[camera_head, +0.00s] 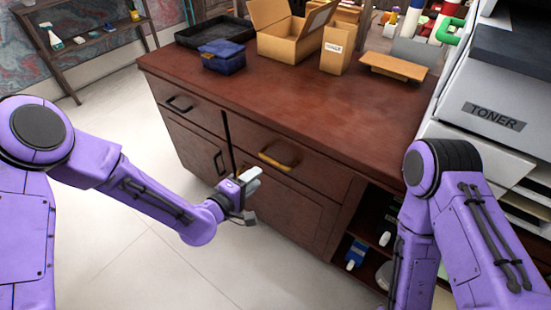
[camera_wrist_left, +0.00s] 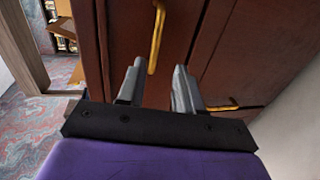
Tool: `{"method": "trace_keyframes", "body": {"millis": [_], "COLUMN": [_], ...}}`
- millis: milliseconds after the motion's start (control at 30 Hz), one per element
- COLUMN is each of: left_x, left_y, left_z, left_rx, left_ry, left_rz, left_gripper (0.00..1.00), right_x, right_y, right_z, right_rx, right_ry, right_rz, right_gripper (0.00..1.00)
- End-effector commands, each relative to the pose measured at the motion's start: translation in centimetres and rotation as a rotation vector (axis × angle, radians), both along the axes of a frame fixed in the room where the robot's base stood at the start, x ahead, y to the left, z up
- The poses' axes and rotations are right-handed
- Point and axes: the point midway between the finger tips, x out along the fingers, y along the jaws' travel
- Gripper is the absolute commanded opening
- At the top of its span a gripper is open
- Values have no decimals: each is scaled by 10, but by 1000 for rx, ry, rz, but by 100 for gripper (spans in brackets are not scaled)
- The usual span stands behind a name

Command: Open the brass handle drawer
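The brass handle (camera_head: 278,157) is on a brown wooden drawer front (camera_head: 310,165) in the middle of the desk. The drawer sits flush and shut. My left gripper (camera_head: 252,184) is in front of the desk, just left of and below the handle in the head view. In the left wrist view my left gripper (camera_wrist_left: 156,82) has its two grey fingers apart with nothing between them. The brass handle (camera_wrist_left: 157,38) shows beyond the fingertips, roughly in line with the gap and apparently not touched. My right gripper is out of view.
Another drawer handle (camera_head: 179,103) is at left, with a door handle (camera_head: 219,163) below it. Boxes and a tray (camera_head: 217,32) stand along the desktop's back. An open shelf (camera_head: 369,240) and a grey printer (camera_head: 488,108) are at right. Floor in front is clear.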

Motion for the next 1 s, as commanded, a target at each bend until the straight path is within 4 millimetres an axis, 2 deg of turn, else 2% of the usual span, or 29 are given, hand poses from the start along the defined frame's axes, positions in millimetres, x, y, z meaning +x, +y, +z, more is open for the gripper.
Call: {"method": "trace_keyframes", "body": {"millis": [100,400,500,633,867,900,967,1000], "left_x": [13,64,75,82,83,83,82,82], "left_y": [-12,-50,-56,-61,-61,-61,-61,-61], "left_z": [1,-14,-17,-18,-19,-19,-19,-19], "left_rx": [-12,-10,-9,-9,-10,-9,-9,-9], "left_ry": [-10,-7,-5,-4,-3,-3,-3,-3], "left_rz": [-8,-8,-6,-5,-5,-5,-5,-5], "left_gripper": [35,35,35,35,35,22,2,0], "right_x": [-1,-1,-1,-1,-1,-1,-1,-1], "right_y": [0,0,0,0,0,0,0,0], "right_z": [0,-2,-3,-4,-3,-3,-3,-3], "right_rx": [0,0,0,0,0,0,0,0], "right_ry": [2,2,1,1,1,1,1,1], "right_rz": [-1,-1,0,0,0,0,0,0], "right_gripper": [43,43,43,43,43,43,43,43]}}
